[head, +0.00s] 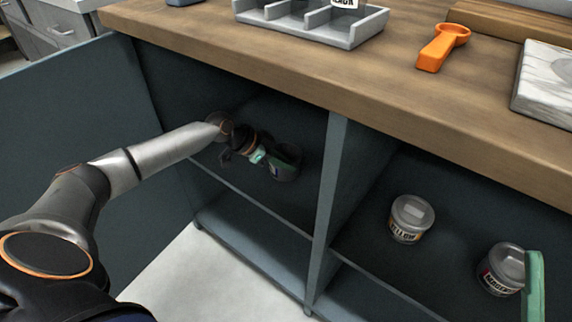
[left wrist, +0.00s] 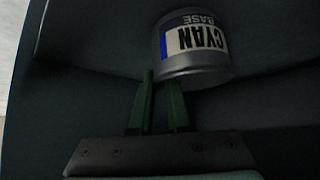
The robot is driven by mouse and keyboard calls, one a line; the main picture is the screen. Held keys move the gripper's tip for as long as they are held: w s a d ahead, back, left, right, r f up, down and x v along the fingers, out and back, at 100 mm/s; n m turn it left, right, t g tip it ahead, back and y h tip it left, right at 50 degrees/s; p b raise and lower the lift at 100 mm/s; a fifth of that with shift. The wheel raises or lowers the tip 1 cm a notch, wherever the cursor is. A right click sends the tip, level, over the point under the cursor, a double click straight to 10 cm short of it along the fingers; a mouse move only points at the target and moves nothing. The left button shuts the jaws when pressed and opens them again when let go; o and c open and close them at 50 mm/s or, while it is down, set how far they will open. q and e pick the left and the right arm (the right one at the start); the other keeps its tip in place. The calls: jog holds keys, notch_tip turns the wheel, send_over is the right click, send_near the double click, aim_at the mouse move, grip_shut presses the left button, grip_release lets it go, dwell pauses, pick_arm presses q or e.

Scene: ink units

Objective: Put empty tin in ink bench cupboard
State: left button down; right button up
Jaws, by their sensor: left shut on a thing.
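The tin (head: 285,165), a small grey can with a blue and white label, is inside the upper left compartment of the ink bench cupboard (head: 323,205). In the left wrist view the tin (left wrist: 193,62) appears upside down and reads "CYAN BASE". My left gripper (head: 264,156) reaches into the compartment and is shut on the tin. Its green fingers (left wrist: 159,88) meet the tin near its rim. The tin looks upright; whether it touches the shelf is unclear.
The cupboard's left door (head: 70,130) stands open. A yellow-labelled tin (head: 409,219) and another tin (head: 502,270) stand in the right compartment. A green upright piece (head: 536,285) shows at right. On the worktop are a grey tray (head: 312,30), an orange scoop (head: 441,48) and a marbled slab (head: 545,85).

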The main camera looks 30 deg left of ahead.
pick_arm(q)
jog(key=c, duration=0.9)
grip_release()
jog(key=p+v, duration=0.4)
jog(key=v, duration=0.8)
